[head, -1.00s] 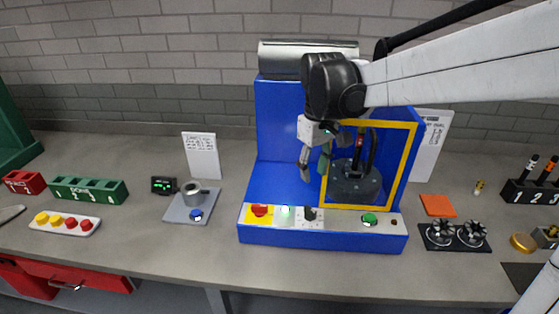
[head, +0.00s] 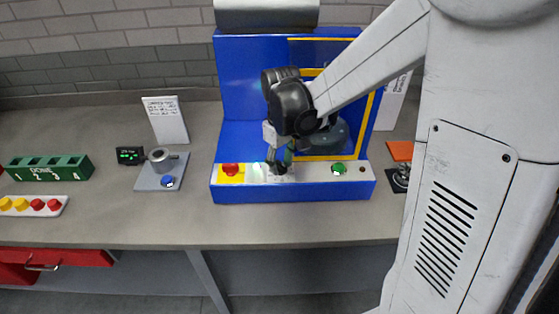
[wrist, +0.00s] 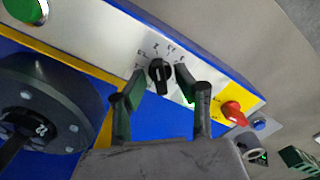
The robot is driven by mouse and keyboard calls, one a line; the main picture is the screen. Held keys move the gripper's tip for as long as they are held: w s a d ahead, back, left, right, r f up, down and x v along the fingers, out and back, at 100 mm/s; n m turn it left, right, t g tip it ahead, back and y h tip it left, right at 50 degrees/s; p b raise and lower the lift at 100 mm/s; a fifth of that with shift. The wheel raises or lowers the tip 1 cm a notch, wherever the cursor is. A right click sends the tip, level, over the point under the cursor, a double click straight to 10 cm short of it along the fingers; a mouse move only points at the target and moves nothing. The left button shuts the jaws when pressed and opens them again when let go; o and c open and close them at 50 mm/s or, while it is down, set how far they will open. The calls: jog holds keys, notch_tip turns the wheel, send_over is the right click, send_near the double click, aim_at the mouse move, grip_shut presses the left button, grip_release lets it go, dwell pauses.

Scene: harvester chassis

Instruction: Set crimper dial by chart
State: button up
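The blue crimper (head: 233,80) stands on the bench with a pale control strip along its front. Its black selector dial (wrist: 160,72) shows in the wrist view, with marks around it on the strip.
The crimper's yellow-framed guard (head: 377,100) is close behind my gripper. A grey fixture (head: 162,162) with a blue button sits left. The front bench strip is clear.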

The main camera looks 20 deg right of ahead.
grip_shut()
dwell(0.5)
jog(key=n+b, duration=0.2)
jog(key=n, duration=0.1)
jog(key=shift+f+n, duration=0.15)
jog(key=shift+n, duration=0.15)
jog(key=n+b, duration=0.1)
jog(key=n, duration=0.2)
jog(key=shift+n+b, duration=0.3)
jog(key=shift+b, duration=0.1)
jog(key=n+b, duration=0.2)
jog(key=n, duration=0.4)
jog(key=shift+n, duration=0.4)
